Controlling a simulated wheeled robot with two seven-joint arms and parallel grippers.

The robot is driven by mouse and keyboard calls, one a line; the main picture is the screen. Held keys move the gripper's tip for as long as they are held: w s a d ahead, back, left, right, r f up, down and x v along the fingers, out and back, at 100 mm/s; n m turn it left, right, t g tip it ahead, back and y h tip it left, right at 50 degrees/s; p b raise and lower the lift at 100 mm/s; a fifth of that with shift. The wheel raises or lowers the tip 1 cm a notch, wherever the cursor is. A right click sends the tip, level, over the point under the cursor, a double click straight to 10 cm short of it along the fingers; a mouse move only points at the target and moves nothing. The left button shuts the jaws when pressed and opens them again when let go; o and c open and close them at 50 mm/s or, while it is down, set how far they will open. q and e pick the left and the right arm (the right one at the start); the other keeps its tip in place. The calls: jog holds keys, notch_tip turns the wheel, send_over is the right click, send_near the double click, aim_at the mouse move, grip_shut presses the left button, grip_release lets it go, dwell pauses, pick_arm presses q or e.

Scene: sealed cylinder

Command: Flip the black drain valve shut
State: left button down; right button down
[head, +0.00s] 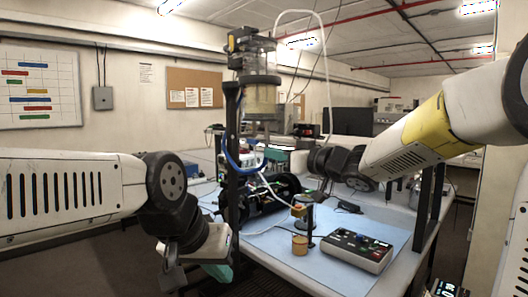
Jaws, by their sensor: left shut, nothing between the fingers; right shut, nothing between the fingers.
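A clear upright cylinder (263,98) with dark collars stands on a black post (232,150) above the bench. Blue and white tubing (229,152) hangs below it. A black horizontal cylinder assembly (258,200) lies on the bench beneath. A small brass-coloured fitting with dark parts (301,209) is in front of it; I cannot tell which black part is the drain valve. My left gripper (196,272) is low at the bench's near left edge, apart from the fittings. My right gripper (322,168) is over the bench, right of the tubing. Both are shut and empty.
A control box with buttons (356,250) sits on the blue mat (323,272). A small tan cup (300,245) stands left of it. Black uprights (428,205) stand at the right edge. The mat's front part is clear.

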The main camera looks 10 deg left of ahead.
aim_at(236, 147)
jog(key=x, duration=1.3)
jog(key=shift+w+a, duration=0.1)
jog(key=shift+a, duration=0.05)
